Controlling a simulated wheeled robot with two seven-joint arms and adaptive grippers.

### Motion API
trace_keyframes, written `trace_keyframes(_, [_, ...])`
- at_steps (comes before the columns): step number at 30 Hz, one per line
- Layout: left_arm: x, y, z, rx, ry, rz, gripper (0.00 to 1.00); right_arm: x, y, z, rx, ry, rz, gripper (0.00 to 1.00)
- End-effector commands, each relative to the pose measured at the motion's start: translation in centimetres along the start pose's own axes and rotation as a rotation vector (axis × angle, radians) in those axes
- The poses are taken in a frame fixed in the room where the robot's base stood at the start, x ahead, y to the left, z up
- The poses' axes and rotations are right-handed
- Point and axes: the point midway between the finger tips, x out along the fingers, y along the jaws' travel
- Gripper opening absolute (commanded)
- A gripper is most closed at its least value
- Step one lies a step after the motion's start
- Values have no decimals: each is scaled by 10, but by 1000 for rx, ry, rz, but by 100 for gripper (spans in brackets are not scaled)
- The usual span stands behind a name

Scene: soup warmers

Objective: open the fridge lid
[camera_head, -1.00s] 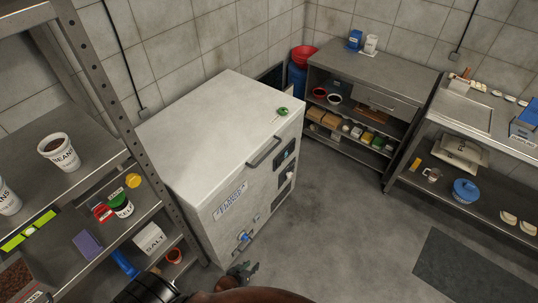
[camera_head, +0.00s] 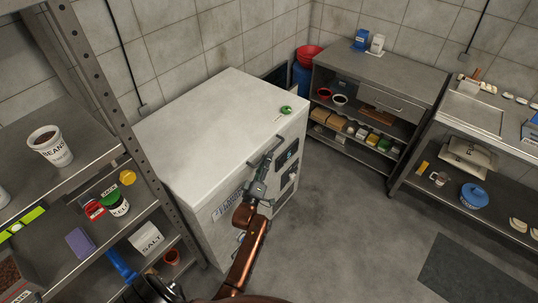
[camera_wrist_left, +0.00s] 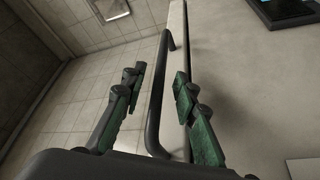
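The fridge (camera_head: 205,215) is a white chest with a flat white lid (camera_head: 215,115), which lies shut on it. A dark bar handle (camera_head: 250,164) sits at the lid's front edge. My left gripper (camera_head: 271,153) is at this handle and partly hides it in the head view. In the left wrist view the handle (camera_wrist_left: 154,110) runs between the two open fingers of my left gripper (camera_wrist_left: 160,74), one finger on each side. The fingers are apart and not closed on the bar. My right gripper is not in view.
A metal shelf rack (camera_head: 97,85) with cans, a salt box (camera_head: 147,238) and other goods stands close on the left. A steel counter (camera_head: 385,75) stands at the back and another at the right. The floor (camera_head: 340,215) right of the fridge is clear.

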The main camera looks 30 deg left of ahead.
Motion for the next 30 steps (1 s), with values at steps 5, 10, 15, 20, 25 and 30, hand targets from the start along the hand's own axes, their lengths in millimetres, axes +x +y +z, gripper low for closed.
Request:
trace_keyframes(5, [23,-1,1,1,-1,1,27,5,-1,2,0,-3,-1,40])
trace_keyframes(10, [32,-1,1,2,-2,-2,27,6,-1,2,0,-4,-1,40])
trace_keyframes(15, [32,0,0,2,-2,-1,27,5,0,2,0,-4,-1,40])
trace_keyframes(20, [32,0,0,2,-2,-1,21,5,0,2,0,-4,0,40])
trace_keyframes(25, [32,0,0,2,-2,-1,9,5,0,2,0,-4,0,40])
trace_keyframes(30, [32,-1,0,2,-2,-1,0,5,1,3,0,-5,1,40])
